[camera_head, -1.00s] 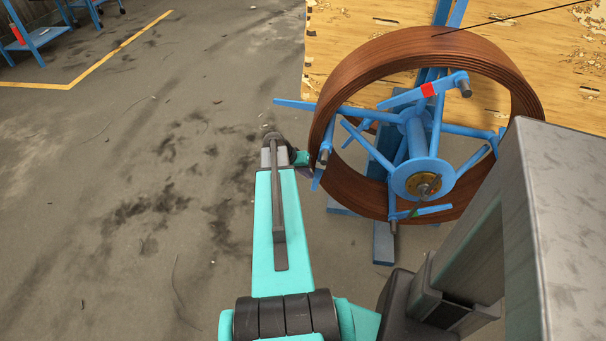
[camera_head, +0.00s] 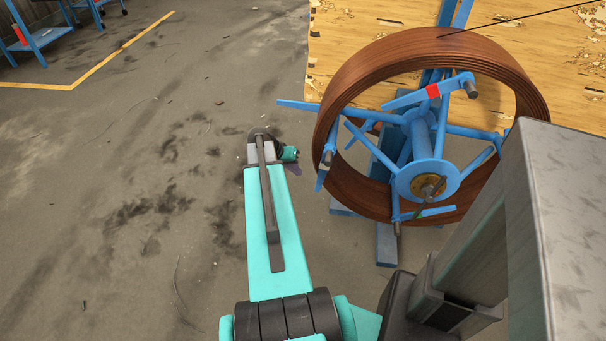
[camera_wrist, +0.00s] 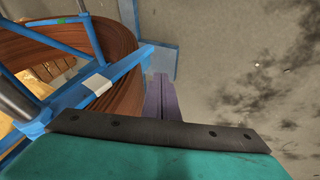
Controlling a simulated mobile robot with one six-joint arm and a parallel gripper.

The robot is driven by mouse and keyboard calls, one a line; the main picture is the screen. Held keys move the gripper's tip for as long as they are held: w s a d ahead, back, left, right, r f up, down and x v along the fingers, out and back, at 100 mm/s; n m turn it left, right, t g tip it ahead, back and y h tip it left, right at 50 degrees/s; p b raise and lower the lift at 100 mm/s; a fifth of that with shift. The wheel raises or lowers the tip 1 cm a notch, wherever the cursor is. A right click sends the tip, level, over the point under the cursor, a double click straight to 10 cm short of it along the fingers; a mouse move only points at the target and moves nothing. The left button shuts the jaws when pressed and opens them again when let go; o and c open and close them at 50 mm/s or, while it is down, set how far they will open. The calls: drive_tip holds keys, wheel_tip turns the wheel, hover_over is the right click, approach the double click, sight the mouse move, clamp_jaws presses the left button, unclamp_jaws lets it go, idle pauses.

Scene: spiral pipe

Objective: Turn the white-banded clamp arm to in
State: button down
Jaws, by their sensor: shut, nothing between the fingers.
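The white-banded clamp arm shows in the wrist view as a blue bar with a white band (camera_wrist: 97,84). It slants across the near face of the brown coil (camera_wrist: 120,42).
A red-banded clamp arm (camera_head: 432,91) is at the reel's upper part. A wooden board (camera_head: 365,40) lies behind the coil. The blue stand foot (camera_head: 386,245) is below. The floor (camera_head: 120,200) on the left is free. A wire runs from the coil's top to the upper right.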

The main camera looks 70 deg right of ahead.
drive_tip(key=w+a+r, duration=0.3)
drive_tip(key=r, duration=0.2)
drive_tip(key=shift+w, duration=0.3)
drive_tip(key=shift+a, duration=0.1)
